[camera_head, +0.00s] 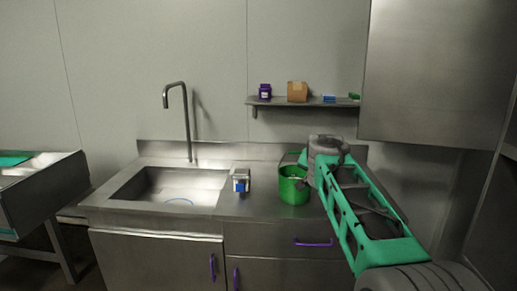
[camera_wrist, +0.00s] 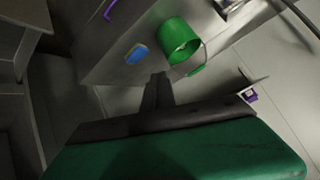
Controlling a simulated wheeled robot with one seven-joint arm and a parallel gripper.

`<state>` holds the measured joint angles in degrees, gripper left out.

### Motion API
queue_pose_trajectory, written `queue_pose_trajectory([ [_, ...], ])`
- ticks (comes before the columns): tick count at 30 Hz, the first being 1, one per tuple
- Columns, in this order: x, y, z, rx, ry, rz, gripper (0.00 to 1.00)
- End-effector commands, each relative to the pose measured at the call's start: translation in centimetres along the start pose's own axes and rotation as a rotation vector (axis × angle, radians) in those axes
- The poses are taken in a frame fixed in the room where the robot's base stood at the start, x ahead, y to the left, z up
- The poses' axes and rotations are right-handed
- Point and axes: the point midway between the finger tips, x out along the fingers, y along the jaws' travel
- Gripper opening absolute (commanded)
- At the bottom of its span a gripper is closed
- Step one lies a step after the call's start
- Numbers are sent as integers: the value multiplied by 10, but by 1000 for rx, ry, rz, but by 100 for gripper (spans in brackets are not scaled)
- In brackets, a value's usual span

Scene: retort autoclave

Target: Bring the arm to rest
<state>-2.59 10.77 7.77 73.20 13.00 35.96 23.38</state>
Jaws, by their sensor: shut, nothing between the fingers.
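My arm (camera_head: 358,210), green with grey joints, reaches from the bottom right over the right part of the counter in the head view. My gripper is hidden behind the arm there. In the wrist view my gripper (camera_wrist: 157,92) shows as dark fingers, shut together with nothing held. The fingers appear close to the counter edge near a green bucket (camera_wrist: 178,40) and a blue block (camera_wrist: 136,54); I cannot tell the exact gap. The green bucket (camera_head: 293,187) stands upright on the counter just left of my arm in the head view.
A steel sink (camera_head: 150,206) with a tall faucet (camera_head: 187,125) lies left. A small grey item with blue (camera_head: 240,181) stands beside it. A wall shelf (camera_head: 275,101) holds a purple jar (camera_head: 265,91), a brown box (camera_head: 297,92) and small blocks. A steel cabinet (camera_head: 430,75) hangs at right.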

Motion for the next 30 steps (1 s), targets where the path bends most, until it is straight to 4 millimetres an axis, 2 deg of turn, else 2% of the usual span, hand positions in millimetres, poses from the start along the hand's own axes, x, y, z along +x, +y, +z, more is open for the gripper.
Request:
queue_pose_trajectory([
  [1,7,15,40,-94,-92,27,0],
  [4,7,48,122,-282,-286,60,0],
  [7,-12,85,201,-433,-471,66,0],
  [9,-34,112,251,-507,-585,63,0],
  [12,-70,146,312,-560,-716,61,0],
  [16,-117,185,374,-572,-812,59,0],
  [18,-139,201,396,-574,-820,52,0],
  [20,-152,208,402,-570,-800,48,0],
  [25,-168,197,372,-561,-671,17,0],
  [30,-171,195,363,-556,-639,11,0],
])
